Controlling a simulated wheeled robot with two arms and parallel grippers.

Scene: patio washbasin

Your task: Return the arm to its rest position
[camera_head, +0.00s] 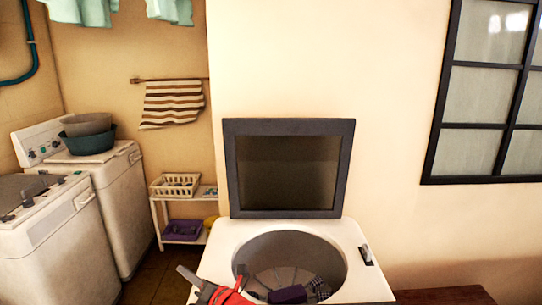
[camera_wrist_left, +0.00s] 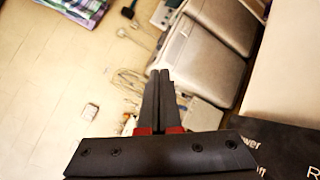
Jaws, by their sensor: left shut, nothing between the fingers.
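My left gripper (camera_head: 184,271) shows at the bottom of the head view, with a grey finger and red parts in front of the open washing machine (camera_head: 357,285). In the left wrist view the two dark fingers of this gripper (camera_wrist_left: 160,76) lie together, shut and empty, above the floor. The machine's dark-framed lid (camera_head: 290,127) stands upright. Inside the round drum (camera_head: 265,247) lie a dark purple item (camera_head: 288,294) and a dark checked item (camera_head: 319,287). My right gripper is not in view.
Two more white machines (camera_head: 112,200) stand at the left, one carrying bowls (camera_head: 88,143). A small shelf (camera_head: 157,219) holds a basket (camera_head: 174,187) and a purple bin (camera_head: 183,230). In the left wrist view a checked cloth (camera_wrist_left: 82,8) and cables (camera_wrist_left: 130,85) lie on pale floor.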

